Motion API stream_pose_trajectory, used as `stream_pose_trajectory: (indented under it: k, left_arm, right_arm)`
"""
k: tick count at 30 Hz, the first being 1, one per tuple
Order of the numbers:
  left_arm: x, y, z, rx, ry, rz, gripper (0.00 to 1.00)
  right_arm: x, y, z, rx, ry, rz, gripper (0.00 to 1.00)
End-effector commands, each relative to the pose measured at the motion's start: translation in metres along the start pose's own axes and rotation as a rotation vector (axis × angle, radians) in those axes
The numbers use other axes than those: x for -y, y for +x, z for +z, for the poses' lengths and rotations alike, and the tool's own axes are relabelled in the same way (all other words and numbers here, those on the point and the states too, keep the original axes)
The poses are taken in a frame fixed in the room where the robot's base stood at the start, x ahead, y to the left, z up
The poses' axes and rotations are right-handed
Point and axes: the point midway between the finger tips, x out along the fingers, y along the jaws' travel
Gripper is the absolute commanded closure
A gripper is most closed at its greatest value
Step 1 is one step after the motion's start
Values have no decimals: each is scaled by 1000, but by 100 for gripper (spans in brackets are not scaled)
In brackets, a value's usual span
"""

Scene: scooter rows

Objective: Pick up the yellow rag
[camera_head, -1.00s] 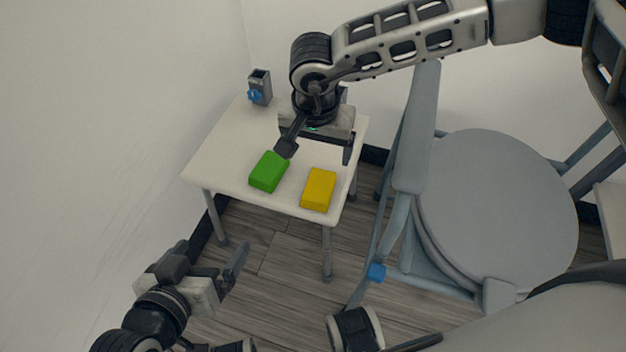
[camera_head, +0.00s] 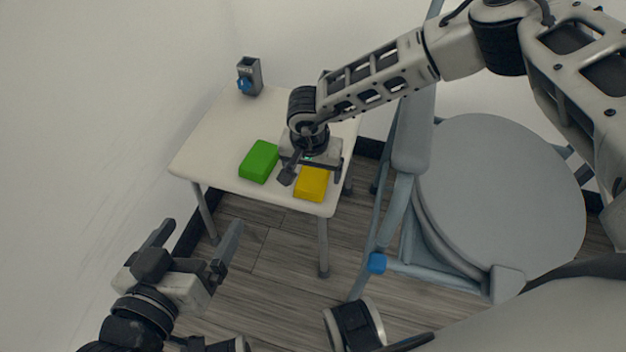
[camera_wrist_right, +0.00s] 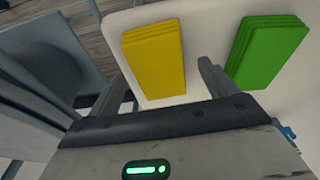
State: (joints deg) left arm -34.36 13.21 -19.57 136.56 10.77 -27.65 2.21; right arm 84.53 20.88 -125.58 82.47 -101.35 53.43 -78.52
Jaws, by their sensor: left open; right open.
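The yellow rag (camera_head: 311,184), a folded block, lies near the front right corner of the small white table (camera_head: 212,150). It also shows in the right wrist view (camera_wrist_right: 153,60), between and beyond the fingers. My right gripper (camera_head: 311,178) is open above the rag's back edge, its fingers to either side; nothing is held. In the right wrist view the open fingers (camera_wrist_right: 165,88) show, with the rag nearer the left one. My left gripper (camera_head: 196,240) is open and empty, low at the left, away from the table.
A green folded rag (camera_head: 259,161) lies just left of the yellow one. A grey holder (camera_head: 250,75) with a blue part stands at the table's back left. A grey-blue chair (camera_head: 500,190) stands close on the right. White walls are behind and left.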

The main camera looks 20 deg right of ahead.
Motion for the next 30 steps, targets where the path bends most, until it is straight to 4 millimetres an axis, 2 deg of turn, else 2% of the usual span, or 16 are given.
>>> stream_pose_trajectory:
  k: [3,10,11,15,16,25,30]
  left_arm:
    - [-2,-1,-2,-14,-20,13,6]
    - [-3,-1,-3,-14,-25,15,6]
    - [-3,-1,-3,-14,-25,15,6]
    - [-3,-1,-3,-14,-25,15,6]
    - [-3,-1,-3,-14,-25,15,6]
    - [-3,0,-5,-17,-22,14,6]
    - [-2,-1,-12,-12,7,0,6]
  right_arm:
    - [0,11,0,0,0,1,15]
    - [0,12,0,0,0,0,15]
    - [0,12,0,0,0,0,18]
    - [0,11,0,0,0,0,57]
    - [0,11,0,0,0,0,64]
    - [0,9,-1,0,1,-1,64]
    - [0,-15,-5,-1,1,-3,64]
